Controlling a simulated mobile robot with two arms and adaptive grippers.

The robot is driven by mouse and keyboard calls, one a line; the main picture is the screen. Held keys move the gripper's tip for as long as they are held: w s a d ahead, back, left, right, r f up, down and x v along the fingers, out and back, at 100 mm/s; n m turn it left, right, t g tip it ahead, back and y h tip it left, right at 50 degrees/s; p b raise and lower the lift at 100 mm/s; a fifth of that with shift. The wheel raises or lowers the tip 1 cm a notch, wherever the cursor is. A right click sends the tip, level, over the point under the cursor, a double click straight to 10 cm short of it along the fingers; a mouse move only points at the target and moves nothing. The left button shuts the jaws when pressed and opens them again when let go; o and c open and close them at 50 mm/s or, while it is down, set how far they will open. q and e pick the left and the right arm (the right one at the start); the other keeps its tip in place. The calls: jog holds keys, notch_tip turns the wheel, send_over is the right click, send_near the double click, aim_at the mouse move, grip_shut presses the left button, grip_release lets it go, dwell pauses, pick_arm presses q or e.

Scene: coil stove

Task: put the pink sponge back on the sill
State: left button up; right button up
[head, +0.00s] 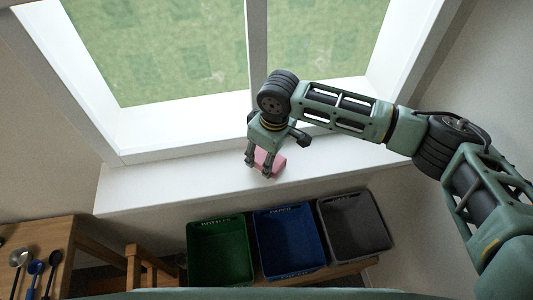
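The pink sponge (277,165) is at the white window sill (170,184), near its front edge and right of the middle. It looks to rest on the sill, but its underside is hidden. My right gripper (279,153) is over the sponge, pointing down. Two of its fingers are at the sponge's left and front, partly covering it. My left gripper is not in view.
Below the sill stand a green bin (220,252), a blue bin (288,240) and a grey bin (355,228). A wooden table (58,236) with spoons is at the lower left. The window is behind the sill. The sill's left part is clear.

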jog(key=o, duration=0.4)
jog(key=shift+r+b, duration=0.35)
jog(key=shift+r, duration=0.2)
jog(key=r+b, duration=0.1)
jog(key=r, duration=0.2)
jog(key=r+b, duration=0.1)
jog(key=r, duration=0.3)
jog(key=d+r+b, duration=0.1)
jog(key=r, duration=0.2)
jog(key=shift+s+d+r+b, duration=0.1)
jog(key=shift+s+r+b, duration=0.2)
jog(key=shift+s+r, duration=0.1)
